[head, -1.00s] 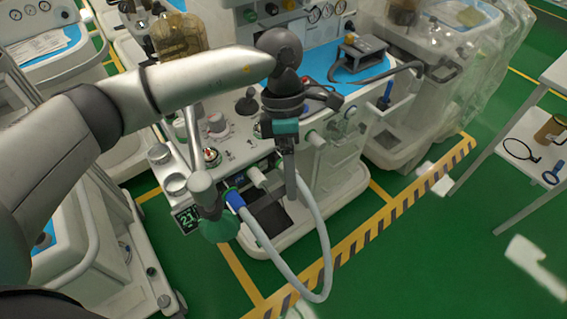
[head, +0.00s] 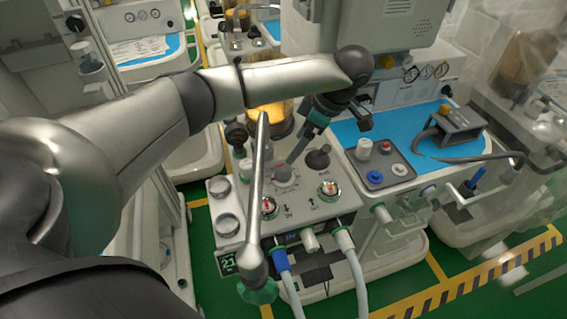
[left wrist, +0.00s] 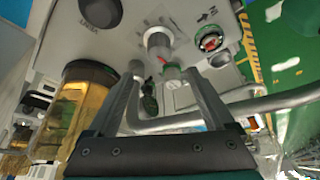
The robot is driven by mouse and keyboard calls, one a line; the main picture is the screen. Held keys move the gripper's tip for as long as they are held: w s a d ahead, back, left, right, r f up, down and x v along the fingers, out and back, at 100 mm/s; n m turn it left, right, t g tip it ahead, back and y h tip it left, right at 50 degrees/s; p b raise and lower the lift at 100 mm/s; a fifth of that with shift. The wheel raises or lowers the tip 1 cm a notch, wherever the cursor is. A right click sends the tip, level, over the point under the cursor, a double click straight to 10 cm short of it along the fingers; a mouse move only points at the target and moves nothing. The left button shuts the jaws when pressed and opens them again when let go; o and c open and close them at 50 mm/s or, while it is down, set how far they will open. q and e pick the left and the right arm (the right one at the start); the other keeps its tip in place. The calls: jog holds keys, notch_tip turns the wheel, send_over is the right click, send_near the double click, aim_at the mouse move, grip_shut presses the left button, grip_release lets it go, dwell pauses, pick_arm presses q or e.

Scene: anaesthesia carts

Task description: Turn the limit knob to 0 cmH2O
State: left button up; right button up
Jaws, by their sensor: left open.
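The limit knob (head: 285,174) is a pale grey round knob with a printed scale around it, on the top panel of the cart. In the left wrist view the knob (left wrist: 158,41) sits just beyond the fingertips, with a red mark near its lower edge. My left gripper (head: 293,156) reaches down toward the knob from the upper right. In the left wrist view my left gripper (left wrist: 160,76) is open, its two fingers apart and nothing held between them. I cannot tell whether a finger touches the knob. My right gripper is not in view.
A dark knob (head: 318,158) and a round gauge (head: 328,190) are close to the limit knob. A grey pole (head: 257,185) rises in front of the panel. An amber canister (head: 272,116) stands behind. A grey tray (head: 386,166) lies on the blue surface to the right.

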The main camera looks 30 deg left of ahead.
aim_at(283, 165)
pick_arm(q)
jog(key=x, duration=1)
jog(key=shift+w+f+b, duration=0.1)
jog(key=shift+f+b, duration=0.05)
jog(key=shift+b, duration=0.25)
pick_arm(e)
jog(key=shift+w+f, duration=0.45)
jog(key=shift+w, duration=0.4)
pick_arm(q)
jog(key=c, duration=1.4)
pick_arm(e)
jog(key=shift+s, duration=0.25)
